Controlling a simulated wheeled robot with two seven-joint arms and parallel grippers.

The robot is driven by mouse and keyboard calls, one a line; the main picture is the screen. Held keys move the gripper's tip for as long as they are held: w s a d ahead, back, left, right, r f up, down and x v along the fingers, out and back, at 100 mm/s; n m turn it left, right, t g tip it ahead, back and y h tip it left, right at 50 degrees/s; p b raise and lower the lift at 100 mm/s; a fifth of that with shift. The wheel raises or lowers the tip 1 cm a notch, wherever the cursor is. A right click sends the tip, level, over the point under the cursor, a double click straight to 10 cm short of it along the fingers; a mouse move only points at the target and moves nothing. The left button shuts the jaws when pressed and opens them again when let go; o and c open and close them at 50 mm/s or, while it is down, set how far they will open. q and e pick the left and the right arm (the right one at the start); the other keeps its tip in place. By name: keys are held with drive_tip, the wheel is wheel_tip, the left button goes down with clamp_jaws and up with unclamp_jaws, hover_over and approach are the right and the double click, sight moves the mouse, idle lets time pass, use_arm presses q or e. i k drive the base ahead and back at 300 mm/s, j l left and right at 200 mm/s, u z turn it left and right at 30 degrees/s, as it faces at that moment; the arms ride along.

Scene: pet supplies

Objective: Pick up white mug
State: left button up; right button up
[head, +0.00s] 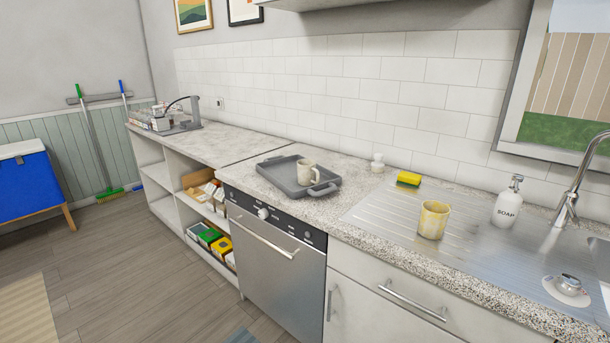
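A white or cream mug (306,173) stands upright in a grey tray (278,189) on the counter above the dishwasher. A second mug (433,220), yellowish and blotchy, stands upright on the metal drainboard to the right. Neither of my grippers shows in the head view, and nothing is seen touching either mug.
A yellow sponge (409,179), a soap bottle (508,203) and a faucet (573,185) are along the back right. A small white item (377,163) stands near the wall. The dishwasher (268,249) is closed. Open shelves (165,207) and clear wooden floor (130,265) lie to the left.

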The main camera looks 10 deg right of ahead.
sight(306, 169)
drive_tip(key=z, duration=2.4)
drive_tip(key=u, duration=2.1)
drive_tip(key=i+j+z, duration=0.25)
drive_tip(key=i+j, duration=0.3)
drive_tip(key=i+j+z, duration=0.3)
drive_tip(key=i+j, duration=0.4)
drive_tip(key=i+j+z, duration=0.25)
drive_tip(key=i+j, duration=0.35)
drive_tip(key=j, duration=0.2)
